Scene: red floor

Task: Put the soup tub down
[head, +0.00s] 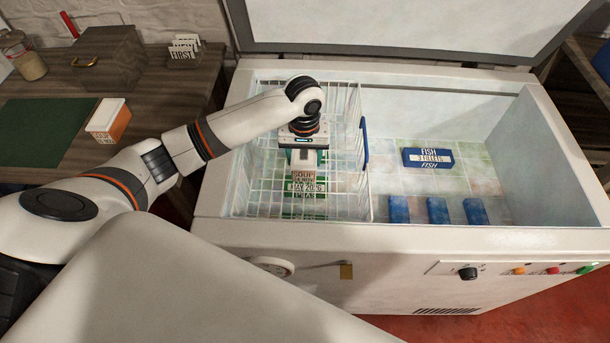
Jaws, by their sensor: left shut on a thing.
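My left gripper (303,150) reaches down into the wire basket (362,205) at the left of the open chest freezer. It is shut on a soup tub (303,174), whose front label reads SOUP with a MAY 2026 date below. The gripper hides most of the tub's top. Green packs (304,211) show around and below the tub. I cannot tell whether the tub touches them. Another soup tub (107,121), orange with a white lid, stands on the wooden table at left. My right gripper is not in view.
The basket has a blue handle (365,143). Right of it, a blue fish box (428,158) and several smaller blue boxes (437,211) lie on the freezer floor. The raised lid (410,24) stands behind. The table holds a green mat (45,133) and a wooden box (108,59).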

